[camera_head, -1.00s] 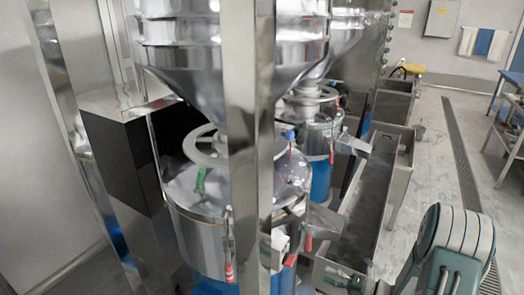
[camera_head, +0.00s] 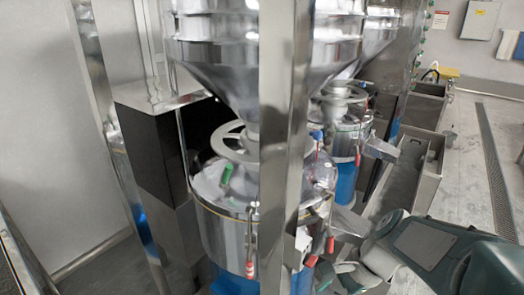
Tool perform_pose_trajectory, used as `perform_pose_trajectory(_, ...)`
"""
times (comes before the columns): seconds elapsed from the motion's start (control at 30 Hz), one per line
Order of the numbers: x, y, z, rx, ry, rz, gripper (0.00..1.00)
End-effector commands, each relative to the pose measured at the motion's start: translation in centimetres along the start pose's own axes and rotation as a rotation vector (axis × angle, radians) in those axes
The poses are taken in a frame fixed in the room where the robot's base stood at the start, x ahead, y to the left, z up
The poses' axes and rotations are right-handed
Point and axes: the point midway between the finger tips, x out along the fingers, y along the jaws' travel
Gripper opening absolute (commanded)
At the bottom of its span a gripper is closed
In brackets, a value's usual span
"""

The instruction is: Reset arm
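My arm (camera_head: 430,245) reaches in from the lower right corner, grey-green with pale joints. My gripper (camera_head: 338,275) is at the bottom, right of the steel post and close to the front grinder. It is small and partly cut off by the frame's bottom edge, so I cannot tell if its fingers are open or hold anything. The front bean grinder (camera_head: 222,232) is a steel drum with a blue base, a green handle (camera_head: 226,173) on its lid and red-tipped levers. A red lever tip (camera_head: 330,244) shows just above my gripper.
A steel post (camera_head: 282,130) stands in front of the grinder and hides part of it. A second grinder (camera_head: 346,140) stands behind. Steel troughs (camera_head: 428,185) run along the right. Open floor (camera_head: 465,180) with a drain grate lies beyond them.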

Motion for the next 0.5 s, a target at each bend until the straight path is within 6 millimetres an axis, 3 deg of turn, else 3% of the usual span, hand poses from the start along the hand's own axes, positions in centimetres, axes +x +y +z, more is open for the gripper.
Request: perform_pose_trajectory(0.5, -6.4, 4.8, 3.7, -1.088, 0.616, 0.124, 0.51)
